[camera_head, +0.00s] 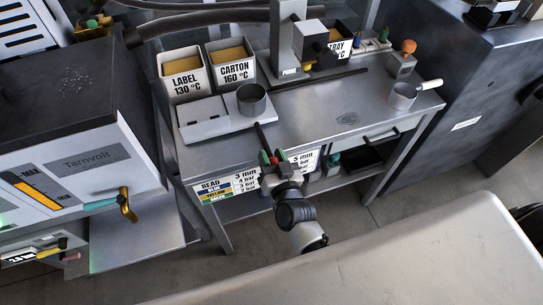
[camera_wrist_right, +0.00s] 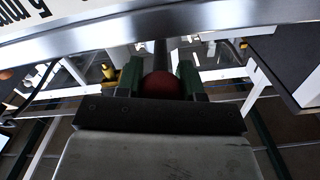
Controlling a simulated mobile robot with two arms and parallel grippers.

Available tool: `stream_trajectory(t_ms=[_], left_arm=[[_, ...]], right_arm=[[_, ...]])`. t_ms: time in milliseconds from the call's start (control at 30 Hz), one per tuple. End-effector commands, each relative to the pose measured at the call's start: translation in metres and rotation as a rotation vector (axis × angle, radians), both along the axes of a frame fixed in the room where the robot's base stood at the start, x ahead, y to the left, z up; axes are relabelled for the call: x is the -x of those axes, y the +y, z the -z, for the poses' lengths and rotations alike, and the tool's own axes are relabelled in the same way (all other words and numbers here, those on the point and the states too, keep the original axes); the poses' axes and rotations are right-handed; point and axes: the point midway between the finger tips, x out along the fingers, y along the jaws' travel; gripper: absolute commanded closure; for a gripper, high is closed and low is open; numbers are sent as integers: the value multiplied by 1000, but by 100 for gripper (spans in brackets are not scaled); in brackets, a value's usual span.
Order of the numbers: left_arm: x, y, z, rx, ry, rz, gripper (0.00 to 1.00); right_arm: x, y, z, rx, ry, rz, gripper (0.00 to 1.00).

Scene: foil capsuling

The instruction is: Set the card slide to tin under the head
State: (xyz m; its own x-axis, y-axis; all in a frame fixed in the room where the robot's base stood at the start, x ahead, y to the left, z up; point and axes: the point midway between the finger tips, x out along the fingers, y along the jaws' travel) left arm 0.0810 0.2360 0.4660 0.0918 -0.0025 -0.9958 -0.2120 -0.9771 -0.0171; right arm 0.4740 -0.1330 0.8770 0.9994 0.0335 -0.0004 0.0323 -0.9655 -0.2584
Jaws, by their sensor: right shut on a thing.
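My right gripper (camera_head: 268,159) is at the front edge of the grey workbench. Its green fingers are shut on a red ball knob (camera_wrist_right: 161,86), which also shows as a small red spot in the head view. A dark rod (camera_head: 262,137) runs from the knob back onto the bench, towards a pale flat slide plate (camera_head: 206,125). A round grey tin (camera_head: 252,98) stands at the plate's right end. The grey press column with its head (camera_head: 289,40) stands behind, at the back of the bench. My left gripper is not in view.
Bins marked LABEL (camera_head: 185,87) and CARTON (camera_head: 232,78) stand behind the plate. A small pan (camera_head: 404,96) is at the bench's right end. A printed settings card (camera_head: 226,187) hangs at the front edge. The bench top (camera_head: 335,108) is clear at centre right.

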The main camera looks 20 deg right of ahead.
Motion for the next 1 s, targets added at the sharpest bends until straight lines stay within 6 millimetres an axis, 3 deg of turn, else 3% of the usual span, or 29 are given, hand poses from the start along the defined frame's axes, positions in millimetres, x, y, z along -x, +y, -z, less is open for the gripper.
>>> stream_trajectory(t_ms=[267,800,1000], left_arm=[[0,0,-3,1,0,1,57],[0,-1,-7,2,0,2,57],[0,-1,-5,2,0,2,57]], right_arm=[[0,-14,-1,5,0,0,100],[-4,-122,0,6,-1,-1,100],[-5,-148,-1,3,-3,0,100]])
